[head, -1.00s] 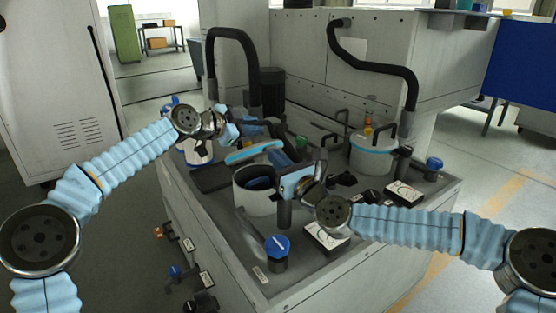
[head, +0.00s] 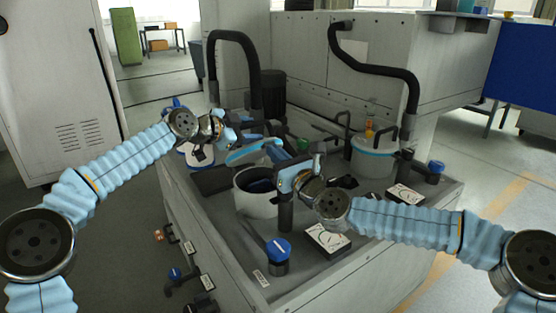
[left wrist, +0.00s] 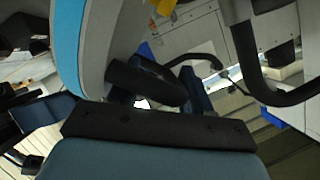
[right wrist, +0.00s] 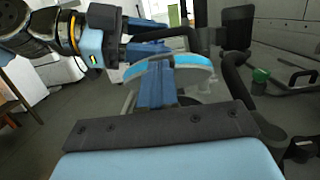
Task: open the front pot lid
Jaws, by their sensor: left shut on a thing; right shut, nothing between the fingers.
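The front pot (head: 259,204) is a white cylinder with its top uncovered and a dark inside. Its pale lid with a blue rim (head: 250,153) is tilted above and behind the opening, apart from the pot. My left gripper (head: 228,134) is shut on the lid's black handle, which shows in the left wrist view (left wrist: 146,82). The lid's blue edge shows in the right wrist view (right wrist: 175,63). My right gripper (head: 281,155) is shut and empty, above the pot's right side, with its fingers pointing toward the lid; I cannot tell whether they touch it.
A lidded pot (head: 372,158) stands at the back right, and another pot (head: 196,153) at the left. A blue-topped knob (head: 278,249) and a dial box (head: 326,238) sit near the front edge. Curved black hoses (head: 385,68) rise behind.

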